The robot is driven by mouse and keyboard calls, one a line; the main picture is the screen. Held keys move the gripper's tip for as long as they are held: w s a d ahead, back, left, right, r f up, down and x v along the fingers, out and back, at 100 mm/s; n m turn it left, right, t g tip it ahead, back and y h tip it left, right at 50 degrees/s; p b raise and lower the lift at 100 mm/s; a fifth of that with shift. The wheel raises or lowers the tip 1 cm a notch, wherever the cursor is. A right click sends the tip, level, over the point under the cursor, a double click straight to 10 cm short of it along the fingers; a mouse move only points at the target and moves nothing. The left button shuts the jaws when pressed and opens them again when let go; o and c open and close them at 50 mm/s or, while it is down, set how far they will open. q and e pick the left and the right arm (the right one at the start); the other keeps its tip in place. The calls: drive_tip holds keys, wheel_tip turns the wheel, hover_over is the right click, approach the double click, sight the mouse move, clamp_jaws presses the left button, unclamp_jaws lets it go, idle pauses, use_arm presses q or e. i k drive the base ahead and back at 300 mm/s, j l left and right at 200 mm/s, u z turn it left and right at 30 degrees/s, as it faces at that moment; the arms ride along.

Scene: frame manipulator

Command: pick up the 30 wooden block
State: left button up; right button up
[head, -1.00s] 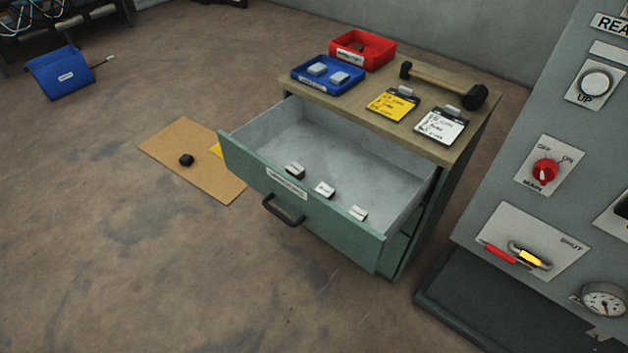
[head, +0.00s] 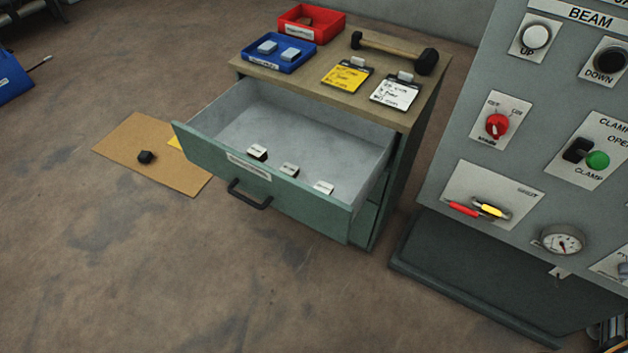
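Three small blocks with pale, labelled tops lie in a row in the open drawer (head: 310,130), near its front wall: a left block (head: 257,152), a middle block (head: 289,170) and a right block (head: 323,187). Their labels are too small to read, so I cannot tell which, if any, is the 30 wooden block. A small brownish item (head: 306,21) sits in the red tray (head: 310,32) on the cabinet; its kind is unclear. Neither of my grippers is in view.
The cabinet top (head: 305,72) holds a blue tray (head: 278,64) with two pale blocks, two clipboards and a mallet (head: 395,50). A grey control panel (head: 470,130) stands at right above a dark base. Cardboard (head: 150,175) with a black object lies left. Front-left floor is clear.

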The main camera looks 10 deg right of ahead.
sight(292, 170)
drive_tip(key=i+j+z, duration=0.1)
drive_tip(key=z, duration=0.3)
drive_tip(key=j+z, duration=0.1)
drive_tip(key=z, duration=0.3)
drive_tip(key=i+j+z, duration=0.1)
drive_tip(key=z, duration=0.3)
drive_tip(key=j+z, duration=0.2)
drive_tip(key=z, duration=0.2)
drive_tip(key=j+z, duration=0.15)
drive_tip(key=j, duration=0.4)
drive_tip(key=j+z, duration=0.15)
drive_tip(key=j, duration=0.35)
drive_tip(key=j+z, duration=0.15)
drive_tip(key=j, duration=0.4)
drive_tip(key=k+j+z, duration=0.2)
drive_tip(key=j, duration=0.3)
drive_tip(key=j+z, duration=0.15)
drive_tip(key=j, duration=0.4)
drive_tip(key=k+j, duration=0.1)
drive_tip(key=j, duration=0.4)
drive_tip(key=k, duration=0.05)
